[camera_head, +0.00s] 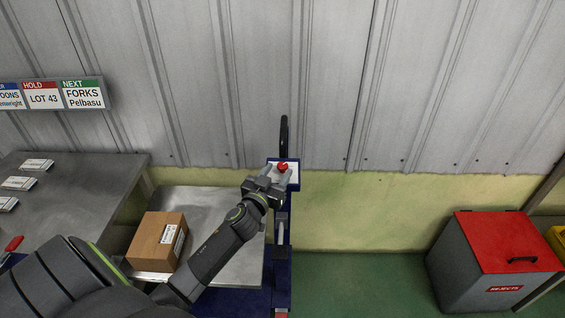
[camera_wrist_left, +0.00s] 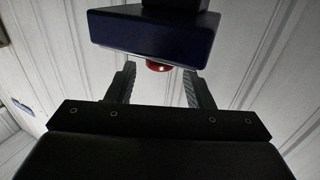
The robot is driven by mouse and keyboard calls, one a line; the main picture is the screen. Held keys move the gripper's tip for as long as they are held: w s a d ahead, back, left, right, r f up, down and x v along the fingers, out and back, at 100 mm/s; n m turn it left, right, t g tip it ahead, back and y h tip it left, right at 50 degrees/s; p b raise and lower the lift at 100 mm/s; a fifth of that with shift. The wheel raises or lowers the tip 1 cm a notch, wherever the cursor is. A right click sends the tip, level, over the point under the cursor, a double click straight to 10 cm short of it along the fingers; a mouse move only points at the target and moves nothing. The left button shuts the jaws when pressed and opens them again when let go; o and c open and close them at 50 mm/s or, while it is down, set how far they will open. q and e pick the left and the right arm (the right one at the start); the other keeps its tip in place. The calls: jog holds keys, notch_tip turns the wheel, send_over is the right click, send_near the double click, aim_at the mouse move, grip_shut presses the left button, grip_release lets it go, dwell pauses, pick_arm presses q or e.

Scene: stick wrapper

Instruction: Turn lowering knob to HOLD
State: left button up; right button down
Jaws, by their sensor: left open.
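The red lowering knob (camera_head: 283,167) sits on a small panel (camera_head: 293,180) with a blue edge, at the top of a dark blue post. My left gripper (camera_head: 273,176) is open just in front of the panel, with the knob close to its fingertips. In the left wrist view the red knob (camera_wrist_left: 158,66) shows under the dark blue housing (camera_wrist_left: 155,35), between the two open fingers of my left gripper (camera_wrist_left: 161,78). I cannot tell whether the fingers touch it. Any markings for HOLD by the knob are not readable. My right gripper is out of view.
A cardboard box (camera_head: 158,242) sits on a metal platform (camera_head: 212,196) left of the post. A steel table (camera_head: 85,185) with several flat packs stands at the left. A red-lidded rejects bin (camera_head: 495,245) is at the right. Floor between post and bin is clear.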

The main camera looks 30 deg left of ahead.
aim_at(283, 164)
pick_arm(q)
jog(key=shift+w+a, duration=0.15)
jog(key=shift+w, duration=0.85)
jog(key=shift+w+a, duration=0.15)
jog(key=shift+w, duration=0.85)
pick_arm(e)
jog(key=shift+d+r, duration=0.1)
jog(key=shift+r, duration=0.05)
